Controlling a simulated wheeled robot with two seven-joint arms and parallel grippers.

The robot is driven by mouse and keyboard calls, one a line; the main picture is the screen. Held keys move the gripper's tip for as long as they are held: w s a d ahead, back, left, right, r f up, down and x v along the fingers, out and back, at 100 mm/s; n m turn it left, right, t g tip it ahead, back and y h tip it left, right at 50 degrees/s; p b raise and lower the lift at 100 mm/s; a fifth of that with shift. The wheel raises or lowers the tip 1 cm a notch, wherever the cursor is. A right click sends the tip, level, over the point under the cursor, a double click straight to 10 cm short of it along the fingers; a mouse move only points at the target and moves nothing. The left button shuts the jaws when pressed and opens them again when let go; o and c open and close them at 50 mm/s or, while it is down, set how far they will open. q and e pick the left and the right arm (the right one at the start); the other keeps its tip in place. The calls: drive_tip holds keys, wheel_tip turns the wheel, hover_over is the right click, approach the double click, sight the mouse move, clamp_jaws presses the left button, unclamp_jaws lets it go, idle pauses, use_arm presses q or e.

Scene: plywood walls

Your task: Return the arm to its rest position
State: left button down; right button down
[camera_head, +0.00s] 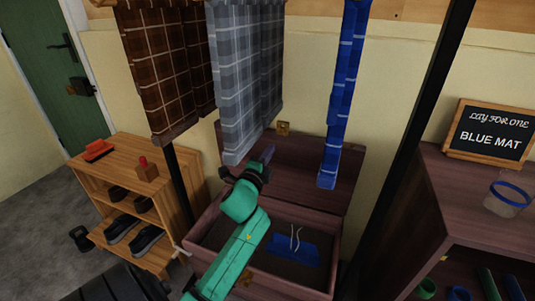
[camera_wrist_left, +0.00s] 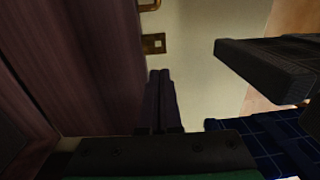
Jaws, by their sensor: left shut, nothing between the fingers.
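My left arm is green and reaches up from the bottom of the head view over an open chest. Its gripper (camera_head: 267,154) is in front of the chest's raised lid (camera_head: 310,165), just below the grey checked cloth. In the left wrist view the two dark fingers (camera_wrist_left: 160,92) lie together with nothing between them. The lid (camera_wrist_left: 100,50) fills the left of that view, and a blue checked cloth (camera_wrist_left: 265,135) is close on the right. My right gripper is not in view.
Brown (camera_head: 165,65), grey (camera_head: 245,75) and blue (camera_head: 342,90) checked cloths hang above. The chest (camera_head: 215,275) holds a blue item (camera_head: 290,250) with white cords. A shoe shelf (camera_head: 125,150) stands left. A dark post (camera_head: 420,130) and a cabinet (camera_head: 465,200) with a sign (camera_head: 490,132) stand right.

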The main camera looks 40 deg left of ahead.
use_arm(q)
drive_tip(key=shift+s+d+f, duration=0.1)
drive_tip(key=shift+s+d, duration=0.1)
drive_tip(key=shift+s, duration=0.45)
